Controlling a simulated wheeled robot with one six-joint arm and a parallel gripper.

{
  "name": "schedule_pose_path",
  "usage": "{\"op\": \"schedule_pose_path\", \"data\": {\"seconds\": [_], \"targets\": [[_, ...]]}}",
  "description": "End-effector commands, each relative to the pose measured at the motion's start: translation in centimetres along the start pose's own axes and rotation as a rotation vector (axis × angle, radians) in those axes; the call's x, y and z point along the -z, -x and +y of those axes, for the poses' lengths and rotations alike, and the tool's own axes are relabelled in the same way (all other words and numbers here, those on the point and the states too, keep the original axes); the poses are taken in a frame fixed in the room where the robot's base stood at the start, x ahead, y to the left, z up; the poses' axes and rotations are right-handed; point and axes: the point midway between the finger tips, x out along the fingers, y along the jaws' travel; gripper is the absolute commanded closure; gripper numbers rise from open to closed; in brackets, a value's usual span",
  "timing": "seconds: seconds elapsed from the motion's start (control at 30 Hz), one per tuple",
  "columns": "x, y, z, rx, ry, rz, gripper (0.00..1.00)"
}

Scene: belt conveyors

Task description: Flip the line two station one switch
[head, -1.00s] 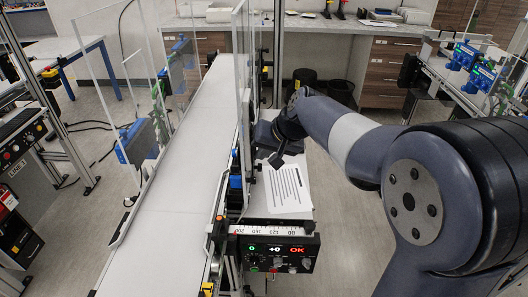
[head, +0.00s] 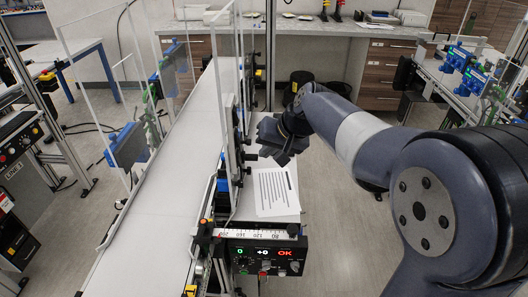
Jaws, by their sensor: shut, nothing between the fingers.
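A black control box (head: 262,257) stands at the near end of the white conveyor, low in the middle of the head view. Its lit display shows green "0", white "+0" and red "OK". A row of small knobs or switches (head: 268,267) sits below the display; their positions are too small to read. My gripper (head: 282,159) is shut and empty, above and beyond the box, just behind the printed sheet and apart from the switches. Its fingertips are dark and hard to make out. No line two or station one label is readable on this box.
A white belt conveyor (head: 170,180) with clear guard panels (head: 98,75) runs along the left of the box. A printed sheet (head: 270,192) lies behind the box. Another panel marked LINE 1 (head: 14,169) stands at far left. Open floor lies right of the box.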

Motion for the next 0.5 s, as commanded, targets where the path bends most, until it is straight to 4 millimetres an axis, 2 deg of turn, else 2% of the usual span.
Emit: {"op": "schedule_pose_path", "data": {"seconds": [0.3, 0.5], "targets": [[0.1, 5.6, 0.1, -0.001, 0.000, 0.008, 1.00], [0.1, 8.5, 0.0, 0.000, 0.000, 0.006, 1.00]]}}
